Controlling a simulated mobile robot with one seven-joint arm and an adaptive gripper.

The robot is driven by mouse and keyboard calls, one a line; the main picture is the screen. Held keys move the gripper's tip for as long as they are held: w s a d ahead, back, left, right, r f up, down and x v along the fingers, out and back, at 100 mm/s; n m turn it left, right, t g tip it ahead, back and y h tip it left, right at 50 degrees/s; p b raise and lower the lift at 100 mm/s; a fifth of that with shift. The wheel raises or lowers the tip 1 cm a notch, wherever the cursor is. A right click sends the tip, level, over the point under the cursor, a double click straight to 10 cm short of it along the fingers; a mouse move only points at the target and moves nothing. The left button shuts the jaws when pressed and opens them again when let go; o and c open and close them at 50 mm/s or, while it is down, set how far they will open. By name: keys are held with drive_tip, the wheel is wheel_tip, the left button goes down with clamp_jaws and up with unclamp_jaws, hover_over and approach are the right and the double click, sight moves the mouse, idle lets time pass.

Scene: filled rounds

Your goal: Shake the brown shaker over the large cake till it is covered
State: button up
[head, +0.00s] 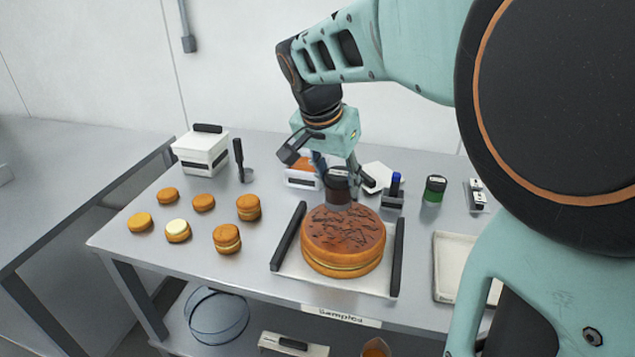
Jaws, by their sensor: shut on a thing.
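The large cake (341,252) sits on a white board with black side rails, in the middle of the table. It is golden brown with a pale filling line. Dark brown flecks and patches spread over its top, and some orange-brown crust shows between them. My gripper (341,177) is shut on the brown shaker (338,188), a dark shaker above the back edge of the cake. The shaker's lower end looks greyish. Its exact tilt and its height over the cake are hard to tell.
Several small round cakes (177,230) stand at the left, one pale-topped. Behind are a white box (201,152), a dark-handled tool (239,160) and an orange-and-white container (301,171). A green shaker (434,189) and a pale tray (451,262) are at the right.

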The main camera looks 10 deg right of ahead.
drive_tip(key=shift+r+p, duration=1.4)
drive_tip(key=shift+r, duration=0.8)
drive_tip(key=shift+s, duration=0.1)
